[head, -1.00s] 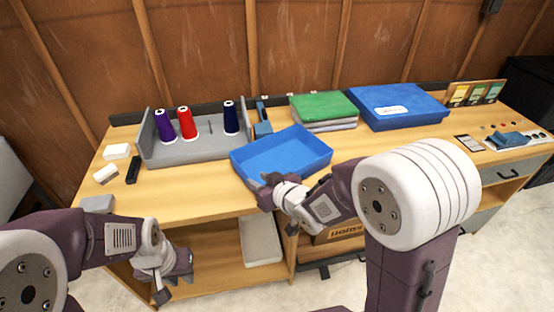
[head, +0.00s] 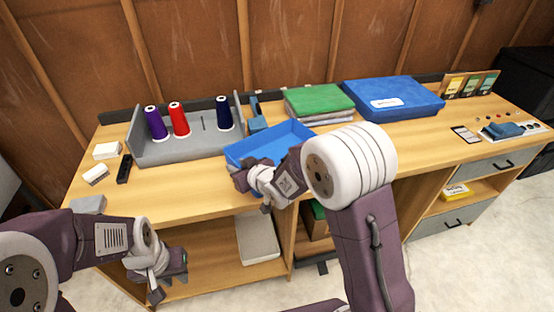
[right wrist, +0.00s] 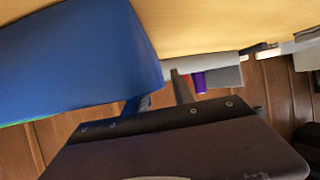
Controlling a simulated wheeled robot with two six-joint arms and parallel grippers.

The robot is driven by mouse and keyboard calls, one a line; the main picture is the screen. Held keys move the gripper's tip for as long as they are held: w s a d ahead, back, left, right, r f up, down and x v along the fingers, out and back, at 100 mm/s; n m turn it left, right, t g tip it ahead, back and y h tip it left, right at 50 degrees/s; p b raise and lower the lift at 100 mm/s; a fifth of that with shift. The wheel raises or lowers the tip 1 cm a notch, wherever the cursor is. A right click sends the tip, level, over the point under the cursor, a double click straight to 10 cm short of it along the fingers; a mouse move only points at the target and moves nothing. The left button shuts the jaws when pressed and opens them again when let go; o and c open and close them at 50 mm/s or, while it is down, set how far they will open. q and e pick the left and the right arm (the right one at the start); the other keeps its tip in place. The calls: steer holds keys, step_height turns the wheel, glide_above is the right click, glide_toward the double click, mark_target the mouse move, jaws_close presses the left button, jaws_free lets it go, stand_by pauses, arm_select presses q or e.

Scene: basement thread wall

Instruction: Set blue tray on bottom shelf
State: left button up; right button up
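My left gripper (head: 170,277) is open and empty, low in front of the bench's left side. The bottom shelf (head: 207,270) shows below the bench top.
A pale grey bin (head: 258,238) stands on the bottom shelf. Purple, red (head: 179,120) and navy spools stand in the grey holder (head: 186,150). Folded green cloth (head: 318,99) and a blue case (head: 393,98) lie behind. White blocks (head: 107,151) and a black remote (head: 125,169) lie left.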

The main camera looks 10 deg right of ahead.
steer(key=shift+w+a+f, duration=0.1)
steer(key=shift+w, duration=0.05)
steer(key=shift+c, duration=0.5)
jaws_close()
stand_by(0.9)
